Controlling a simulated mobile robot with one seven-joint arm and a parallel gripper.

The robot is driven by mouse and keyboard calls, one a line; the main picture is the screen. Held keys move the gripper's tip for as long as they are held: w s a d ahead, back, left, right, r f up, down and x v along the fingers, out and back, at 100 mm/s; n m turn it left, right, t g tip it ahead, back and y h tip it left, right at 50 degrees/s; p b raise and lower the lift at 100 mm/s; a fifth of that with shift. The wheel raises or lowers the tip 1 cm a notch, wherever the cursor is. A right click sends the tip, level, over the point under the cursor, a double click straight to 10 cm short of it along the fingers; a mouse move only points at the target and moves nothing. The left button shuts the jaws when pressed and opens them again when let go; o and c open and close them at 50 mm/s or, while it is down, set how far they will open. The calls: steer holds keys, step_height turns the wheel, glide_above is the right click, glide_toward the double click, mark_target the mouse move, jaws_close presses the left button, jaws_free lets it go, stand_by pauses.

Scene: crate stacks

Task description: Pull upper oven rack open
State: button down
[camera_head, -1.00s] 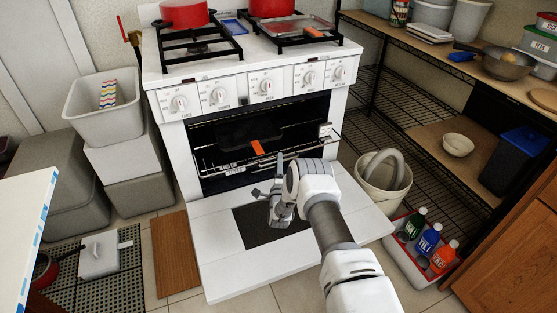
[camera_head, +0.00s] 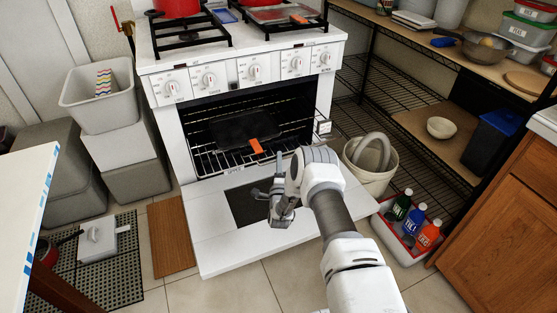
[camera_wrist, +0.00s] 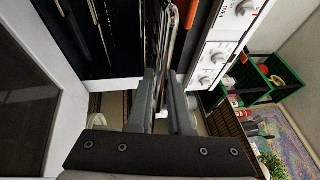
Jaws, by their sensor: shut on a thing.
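The upper oven rack (camera_head: 212,160) is a wire shelf standing partly out of the oven, with an "UPPER" label at its front. A dark pan (camera_head: 235,128) with an orange handle (camera_head: 255,146) sits on it. My gripper (camera_head: 279,160) is at the rack's front edge, right of the label. In the wrist view, my gripper's fingers (camera_wrist: 162,78) are closed around a metal bar of the rack (camera_wrist: 170,45). The exact contact is partly hidden by the fingers.
The white oven door (camera_head: 215,235) lies open below the rack. Grey bins (camera_head: 98,95) stand left. A bucket (camera_head: 370,165) and a crate of bottles (camera_head: 400,250) stand close on the right, before wire shelving. Tiled floor in front is partly clear.

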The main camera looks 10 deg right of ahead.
steer(key=shift+r, duration=0.3)
steer(key=c, duration=0.9)
jaws_free()
steer(key=shift+s+f, duration=0.1)
steer(key=shift+p+v, duration=3.75)
steer(key=shift+v, duration=4.9)
steer(key=shift+d, duration=0.1)
